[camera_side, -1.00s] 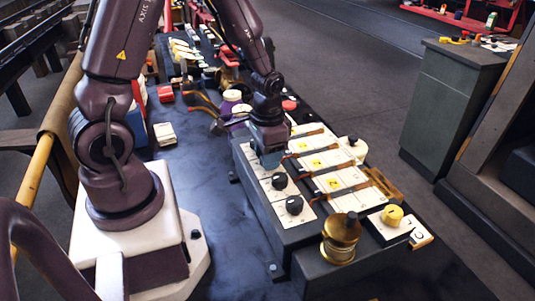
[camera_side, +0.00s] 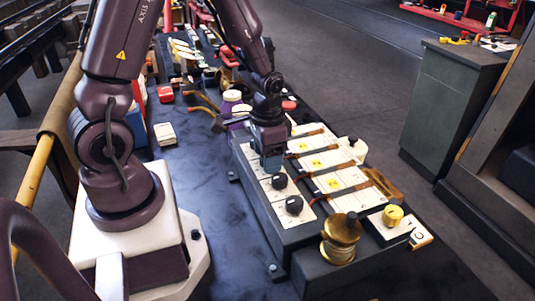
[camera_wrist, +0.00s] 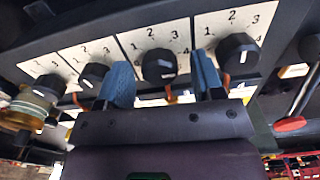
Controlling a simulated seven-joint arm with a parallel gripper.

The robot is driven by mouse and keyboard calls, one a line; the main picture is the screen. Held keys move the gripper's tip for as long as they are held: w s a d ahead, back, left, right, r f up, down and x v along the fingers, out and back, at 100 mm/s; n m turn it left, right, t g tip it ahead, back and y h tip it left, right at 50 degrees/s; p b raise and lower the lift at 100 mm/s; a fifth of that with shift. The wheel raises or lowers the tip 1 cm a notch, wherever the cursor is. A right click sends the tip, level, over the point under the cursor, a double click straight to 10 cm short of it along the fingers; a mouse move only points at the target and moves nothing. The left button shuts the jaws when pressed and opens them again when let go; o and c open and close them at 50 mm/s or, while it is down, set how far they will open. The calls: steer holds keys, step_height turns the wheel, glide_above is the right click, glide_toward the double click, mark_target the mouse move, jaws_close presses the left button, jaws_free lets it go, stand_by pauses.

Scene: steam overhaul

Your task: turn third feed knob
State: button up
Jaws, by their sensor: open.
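A row of black feed knobs stands on white numbered plates along the sloped panel. In the wrist view my gripper (camera_wrist: 160,80) is open, with its two blue fingers on either side of the third knob from the left (camera_wrist: 159,66). I cannot tell whether the fingers touch it. The other knobs are two on the left (camera_wrist: 48,86) (camera_wrist: 93,75) and one on the right (camera_wrist: 238,53). In the side view my gripper (camera_side: 271,160) is down at the panel. Two knobs (camera_side: 280,181) (camera_side: 294,205) show in front of it; those behind are hidden.
White plates with yellow labels (camera_side: 325,162) and copper-coloured levers (camera_side: 378,183) lie to the right of the knobs. The dark bench left of the panel is mostly clear.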

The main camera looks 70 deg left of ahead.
mark_target(260, 172)
step_height(260, 172, up, 13)
stand_by(0.5)
steer(key=s+d+r+t, duration=0.5)
steer(key=s+d+r, duration=0.2)
steer(key=s+r, duration=0.2)
steer(key=shift+d+r+n+t, duration=0.25)
steer(key=shift+r+n+t, duration=0.05)
steer(key=shift+r, duration=0.25)
stand_by(1.3)
